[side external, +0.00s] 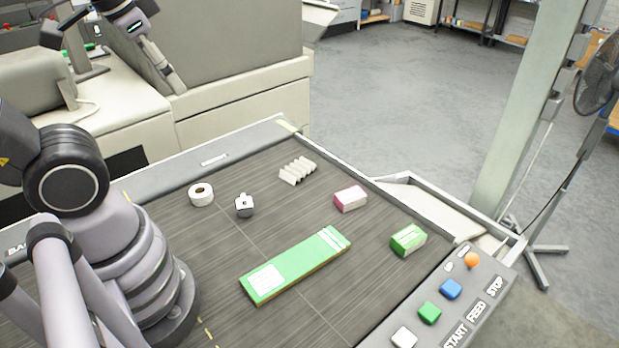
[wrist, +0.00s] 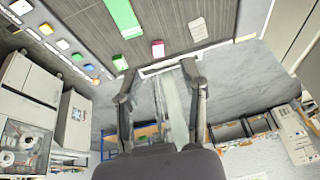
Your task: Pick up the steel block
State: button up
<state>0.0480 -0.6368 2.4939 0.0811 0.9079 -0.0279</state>
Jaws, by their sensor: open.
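The steel block (side external: 244,206) appears to be the small grey metallic piece with a lighter knob-like part on top. It stands on the dark table (side external: 185,245) in the side external view, right of a white roll. It does not show in the wrist view. My gripper (wrist: 160,70) is open and empty in the wrist view, with the floor and a pale post behind its spread fingers. In the side external view, my gripper (side external: 174,80) seems to be at the upper left, above and well apart from the block; its fingers are hard to make out there.
The white roll (side external: 201,194) is close beside the block. A ribbed white piece (side external: 298,170), a pink box (side external: 350,198), a small green box (side external: 408,240) and a long green box (side external: 296,264) lie around. A button panel (side external: 463,297) lines the near right edge.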

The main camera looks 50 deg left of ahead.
jog(key=w+f+m+g+y, duration=0.4)
jog(key=w+f+m+g, duration=0.1)
jog(key=f, duration=0.4)
jog(key=m+t+y, duration=0.3)
jog(key=m+y, duration=0.4)
jog(key=m, duration=0.4)
send_near(244, 198)
notch_tip(244, 198, up, 8)
jog(key=s+d, duration=0.2)
notch_tip(244, 198, down, 8)
jog(key=m+t, duration=0.3)
jog(key=m, duration=0.3)
jog(key=shift+y, duration=0.3)
jog(key=x, duration=1.2)
jog(key=shift+s+a+f, duration=0.3)
jog(key=shift+a, duration=0.05)
grip_shut()
